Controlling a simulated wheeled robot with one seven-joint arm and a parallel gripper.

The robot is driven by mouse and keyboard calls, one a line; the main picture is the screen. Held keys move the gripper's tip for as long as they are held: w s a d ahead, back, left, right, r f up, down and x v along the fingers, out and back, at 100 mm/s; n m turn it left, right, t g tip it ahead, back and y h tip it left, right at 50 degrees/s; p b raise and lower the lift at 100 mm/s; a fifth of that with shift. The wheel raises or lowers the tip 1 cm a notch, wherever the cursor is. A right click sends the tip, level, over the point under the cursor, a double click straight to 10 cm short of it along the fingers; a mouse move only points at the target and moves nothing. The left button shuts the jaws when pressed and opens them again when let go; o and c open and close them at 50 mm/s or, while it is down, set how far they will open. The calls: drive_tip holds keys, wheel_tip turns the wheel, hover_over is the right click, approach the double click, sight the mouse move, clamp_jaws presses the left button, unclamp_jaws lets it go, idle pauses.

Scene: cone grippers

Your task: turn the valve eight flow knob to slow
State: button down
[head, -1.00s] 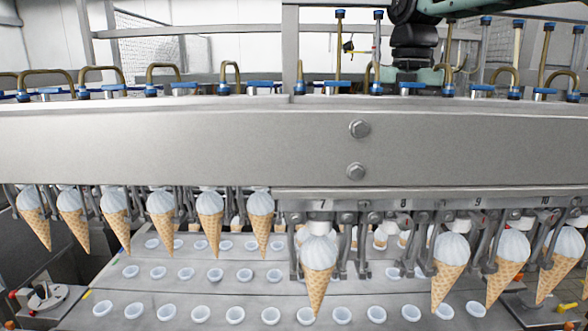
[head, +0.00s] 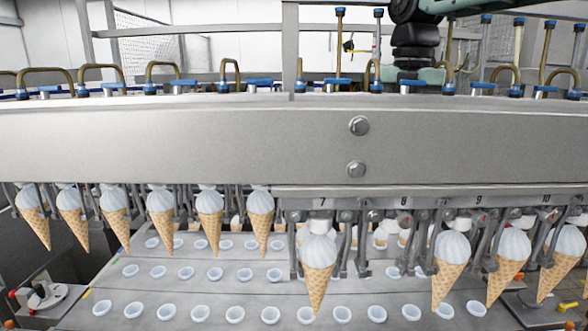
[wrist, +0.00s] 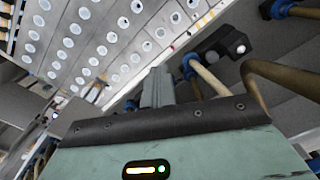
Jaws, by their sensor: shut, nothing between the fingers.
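The label 8 (head: 403,203) is on the lower rail in the head view. A blue valve handle (head: 411,84) stands on top of the machine roughly above it; its exact setting cannot be read. My gripper (wrist: 158,85) shows in the wrist view as two grey fingers held together, with nothing between them. A tan tube with a blue collar (wrist: 188,68) is just right of the fingers, apart from them in the picture. In the head view my dark wrist and green arm are at the upper right, behind the beam; the fingertips are hidden there.
A wide metal beam (head: 200,145) crosses the head view. Ice cream cones (head: 318,270) hang below it over a conveyor with rows of white cups (head: 235,315). Several upright tubes (head: 339,45) stand close to my arm. A dark block (wrist: 225,45) is at the right.

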drive_tip(key=shift+s+d+p, duration=0.4)
drive_tip(key=shift+d+p, duration=0.15)
drive_tip(key=shift+p, duration=0.8)
drive_tip(key=shift+w+d+r, duration=0.1)
drive_tip(key=shift+w+d, duration=0.05)
drive_tip(key=shift+w+d+p, duration=0.15)
drive_tip(key=shift+p, duration=0.3)
wheel_tip(320, 180, up, 6)
drive_tip(key=shift+f+p, duration=0.1)
drive_tip(key=shift+p, duration=0.3)
